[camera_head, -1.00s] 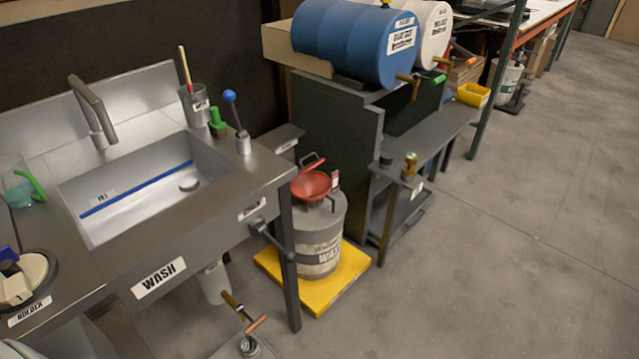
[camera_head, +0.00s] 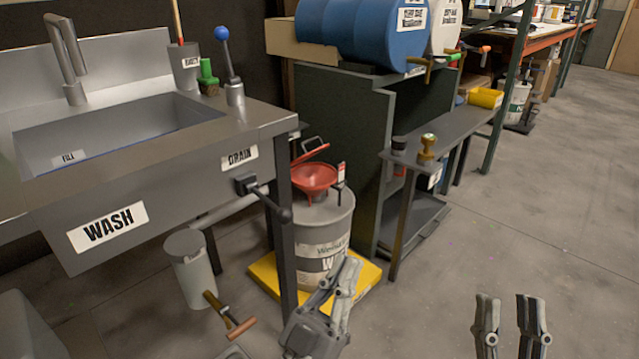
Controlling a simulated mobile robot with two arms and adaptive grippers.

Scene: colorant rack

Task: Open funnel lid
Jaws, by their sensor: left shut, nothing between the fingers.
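The red funnel (camera_head: 313,180) sits on top of the grey waste drum (camera_head: 322,238) beside the sink. A thin red lid (camera_head: 311,153) with a dark handle shows nearly edge-on and tilted at the funnel's back rim. The bowl seems partly visible below it; I cannot tell how far the lid stands open. My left gripper (camera_head: 347,268) is shut and empty, in front of the drum and lower in the picture than the funnel. It covers part of the drum's label. My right gripper (camera_head: 508,303) is open and empty over bare floor at the lower right.
The wash sink (camera_head: 150,170) is left of the drum, with its drain lever (camera_head: 270,200) jutting toward it. A yellow platform (camera_head: 268,278) is under the drum. A dark shelf bench (camera_head: 440,135) stands right. Floor at right is clear.

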